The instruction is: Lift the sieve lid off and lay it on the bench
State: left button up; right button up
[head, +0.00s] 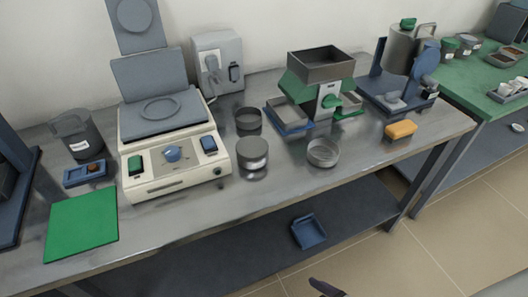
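A round grey sieve stack (252,160) with a white label stands upright on the bench (290,178), just right of the cream machine. Its flat grey top (252,148) looks like the lid and sits level on it. An open shallow sieve with a mesh floor (323,153) stands apart to its right, near the front edge. A dark round pan (247,119) stands behind the stack. A dark tip (326,288) at the bottom edge, far from the stack, seems to be my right gripper, mostly cut off. My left gripper is not in view.
The cream machine (175,160) is close on the left, and the green-and-grey splitter (320,85) stands behind right. A green mat (82,223) lies left.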

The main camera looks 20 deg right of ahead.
aim_at(251, 148)
jog(key=z, duration=3.15)
jog(key=k, duration=1.1)
jog(key=u, duration=1.3)
